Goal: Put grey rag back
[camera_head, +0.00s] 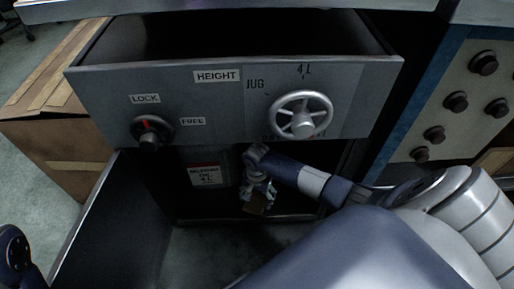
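I cannot make out the grey rag for sure in the head view. My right gripper (257,200) reaches into the dark open cabinet under the drawer, its fingers pointing down near the cabinet floor. A small brownish patch shows at its fingertips; I cannot tell whether it is held or part of the gripper. The fingers are too small and dark to tell open from shut. My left gripper is out of the picture; only a dark part of my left arm shows at the lower left.
An open grey drawer (215,108) with a handwheel (301,115) and a lock knob (150,132) juts out above the cabinet. A labelled container (207,174) stands inside, left of my gripper. The cabinet door (115,225) hangs open at left, near a cardboard box (65,150).

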